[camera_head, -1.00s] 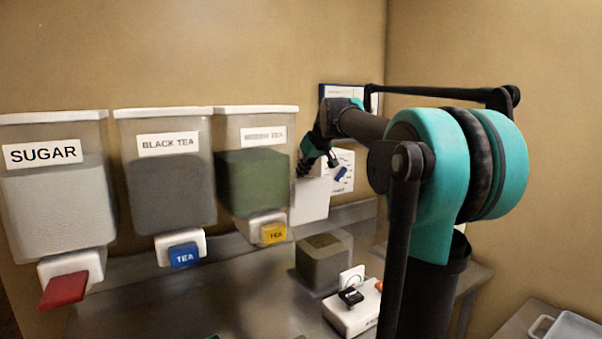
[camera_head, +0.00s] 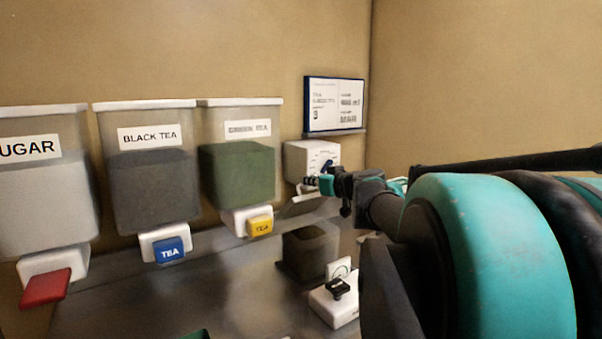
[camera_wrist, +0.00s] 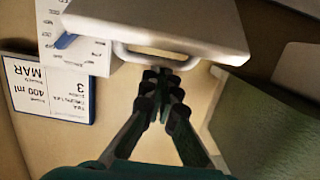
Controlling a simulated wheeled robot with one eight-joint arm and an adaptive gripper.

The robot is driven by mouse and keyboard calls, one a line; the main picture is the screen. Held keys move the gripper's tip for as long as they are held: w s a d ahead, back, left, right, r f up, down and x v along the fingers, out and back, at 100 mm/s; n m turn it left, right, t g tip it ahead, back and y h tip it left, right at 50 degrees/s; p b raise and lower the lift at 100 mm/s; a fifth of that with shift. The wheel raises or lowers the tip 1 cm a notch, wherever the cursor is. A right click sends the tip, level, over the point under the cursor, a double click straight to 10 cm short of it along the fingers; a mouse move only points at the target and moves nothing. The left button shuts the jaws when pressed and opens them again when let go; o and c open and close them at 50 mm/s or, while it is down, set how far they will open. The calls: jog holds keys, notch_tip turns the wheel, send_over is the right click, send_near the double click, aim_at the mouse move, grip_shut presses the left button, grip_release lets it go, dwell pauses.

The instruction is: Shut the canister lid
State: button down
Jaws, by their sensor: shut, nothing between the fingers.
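The canister (camera_head: 310,262), a grey-brown see-through box, stands on the metal counter in the head view, with its top uncovered. Its white lid (camera_head: 303,207) shows as a tilted, shaded panel just above and behind the canister; the hinge is not clear. In the wrist view the lid (camera_wrist: 165,18) is a large white slab with a loop handle (camera_wrist: 155,60). My gripper (camera_head: 314,184) is at the lid's upper edge. In the wrist view my gripper (camera_wrist: 160,78) has its fingers together close to the handle, with nothing held. Whether they touch it, I cannot tell.
A white box with a knob (camera_head: 312,157) is just behind my gripper, below a framed sign (camera_head: 335,104). The green tea dispenser (camera_head: 238,172) is close on the left, with black tea and sugar beyond. A white device (camera_head: 335,305) stands in front of the canister.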

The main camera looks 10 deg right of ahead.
jog(key=s+f+t, duration=0.1)
jog(key=s+d+f+t+y, duration=0.1)
jog(key=s+d+f+t, duration=0.1)
jog(key=s+f, duration=0.1)
jog(key=shift+s+t, duration=0.1)
jog(key=shift+t, duration=0.2)
send_near(319, 197)
jog(key=shift+w+a+f, duration=0.75)
jog(key=shift+a+f, duration=0.1)
jog(key=shift+f, duration=0.1)
jog(key=shift+w+a+f, duration=0.75)
jog(key=shift+a+f, duration=0.1)
jog(key=shift+f, duration=0.05)
